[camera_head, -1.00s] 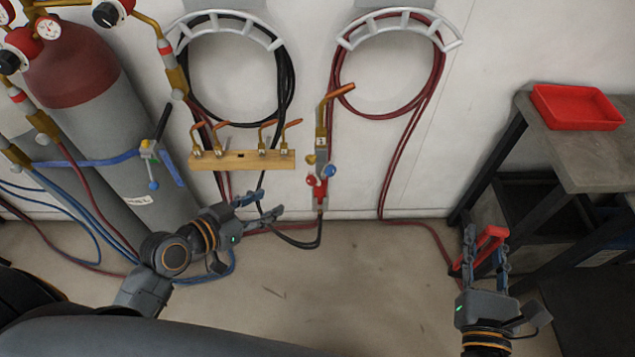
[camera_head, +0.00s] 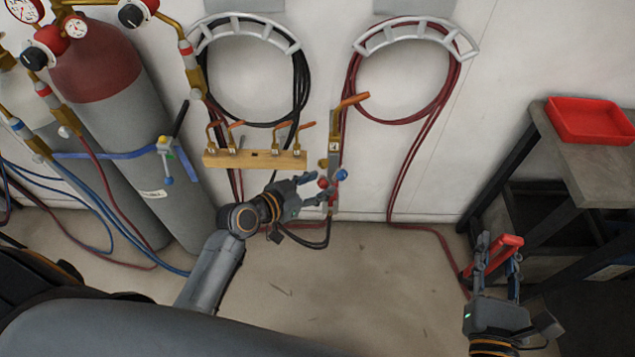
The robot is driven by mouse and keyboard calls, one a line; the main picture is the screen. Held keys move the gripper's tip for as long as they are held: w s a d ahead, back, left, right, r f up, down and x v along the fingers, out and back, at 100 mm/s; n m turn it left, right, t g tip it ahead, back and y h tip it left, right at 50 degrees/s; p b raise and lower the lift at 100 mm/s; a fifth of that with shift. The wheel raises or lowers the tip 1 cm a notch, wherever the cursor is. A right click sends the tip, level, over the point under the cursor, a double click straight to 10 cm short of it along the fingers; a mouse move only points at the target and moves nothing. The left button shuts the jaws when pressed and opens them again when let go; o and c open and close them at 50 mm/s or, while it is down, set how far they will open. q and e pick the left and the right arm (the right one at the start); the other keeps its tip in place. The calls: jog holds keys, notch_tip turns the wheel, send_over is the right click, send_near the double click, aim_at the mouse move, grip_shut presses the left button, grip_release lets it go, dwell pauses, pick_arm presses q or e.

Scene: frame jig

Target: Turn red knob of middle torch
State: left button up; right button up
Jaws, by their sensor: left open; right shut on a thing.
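The torch (camera_head: 335,149) hangs upright against the wall near the middle, with a brass body and a copper tip bent to the right. Its red knob (camera_head: 324,183) is at the lower left of the handle and a blue knob (camera_head: 341,174) is at the right. My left gripper (camera_head: 317,189) is open, with its fingers at the red knob; I cannot tell whether they touch it. The fingers partly hide the lower handle. My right gripper (camera_head: 498,262) is shut on a red-handled tool (camera_head: 508,245) at the lower right, away from the torch.
A wooden rack (camera_head: 255,159) with several copper tips is on the wall left of the torch. Gas cylinders (camera_head: 130,130) stand at the left. A workbench (camera_head: 585,150) with a red tray (camera_head: 590,122) is at the right. Hoses hang on two wall holders.

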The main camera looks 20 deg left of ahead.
pick_arm(q)
jog(key=shift+w, duration=0.1)
grip_shut()
jog(key=shift+f, duration=0.1)
pick_arm(e)
jog(key=shift+f, duration=0.15)
pick_arm(q)
jog(key=n+h+b, duration=0.1)
jog(key=n+b, duration=0.1)
jog(key=shift+a+f+n+g+h, duration=0.1)
jog(key=shift+f+n+g+h, duration=0.05)
jog(key=shift+n+g+h, duration=0.2)
pick_arm(e)
notch_tip(320, 180, down, 2)
jog(key=shift+f, duration=0.1)
pick_arm(q)
jog(key=shift+w+n+h+b, duration=0.1)
jog(key=shift+n+h+b, duration=0.55)
jog(key=shift+n+b, duration=0.6)
pick_arm(e)
jog(key=shift+f, duration=1.15)
